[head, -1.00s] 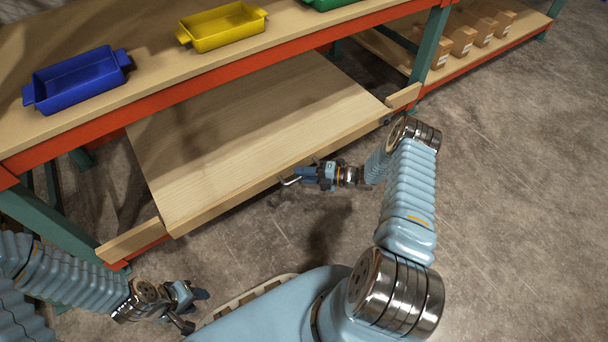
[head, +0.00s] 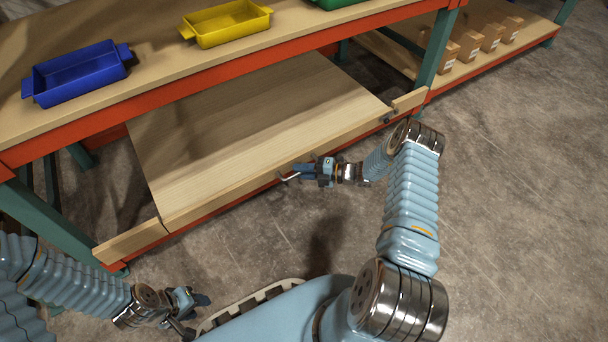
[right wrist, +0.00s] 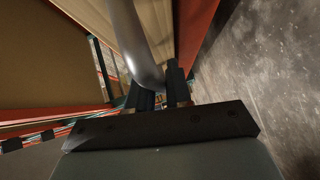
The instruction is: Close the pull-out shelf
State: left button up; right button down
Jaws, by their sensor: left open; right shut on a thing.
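The pull-out shelf (head: 240,140) is a light wooden board below the upper shelf of the rack. Its front edge lies about level with the wooden end pieces on both sides. My right gripper (head: 291,176) is at the middle of the shelf's front, shut on the metal handle (head: 288,180). The handle (right wrist: 143,50) also shows in the right wrist view as a grey bar running to the fingers (right wrist: 160,95). My left gripper (head: 195,309) is open and empty at the lower left, away from the shelf.
The upper shelf (head: 160,75) carries a blue tray (head: 76,74), a yellow tray (head: 227,25) and a green tray partly cut off. Several cardboard boxes (head: 490,38) sit on a shelf at the upper right. Green posts (head: 434,50) flank the pull-out shelf. The concrete floor at right is clear.

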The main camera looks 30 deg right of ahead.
jog(key=c, duration=1.1)
grip_release()
jog(key=shift+w, duration=0.25)
jog(key=shift+c, duration=0.2)
jog(key=v, duration=1.4)
jog(key=shift+p, duration=0.45)
jog(key=shift+a, duration=0.1)
